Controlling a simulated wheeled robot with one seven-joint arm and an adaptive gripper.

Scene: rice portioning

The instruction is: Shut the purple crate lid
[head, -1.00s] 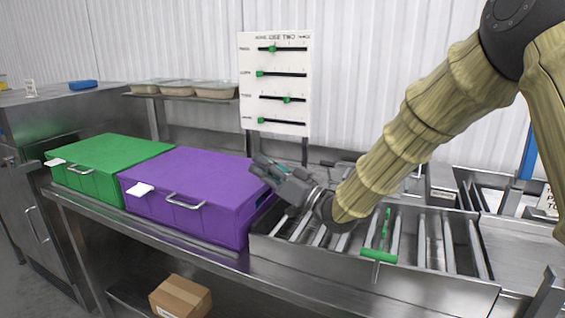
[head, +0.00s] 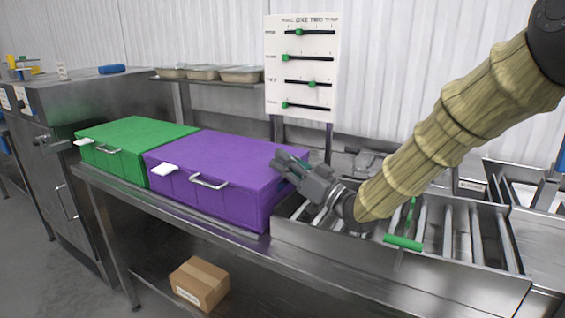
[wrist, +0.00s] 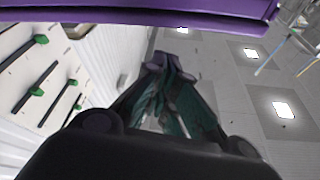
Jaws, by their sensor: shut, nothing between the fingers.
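The purple crate (head: 215,190) stands on the steel counter with its lid (head: 230,158) lying flat and level on top; no gap shows along the front. It has a metal handle and a white tag in front. My gripper (head: 279,160) is at the crate's right end, fingers pointing left, close to the lid's right edge; I cannot tell if they touch. In the wrist view the fingers (wrist: 160,62) are together and empty, and a purple edge (wrist: 150,12) crosses the top of the picture.
A green crate (head: 130,150) stands directly left of the purple one. A steel bin with rails (head: 400,262) and a green-handled tool (head: 403,242) lies to the right. A slider board (head: 303,100) stands behind. A cardboard box (head: 200,283) sits on the lower shelf.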

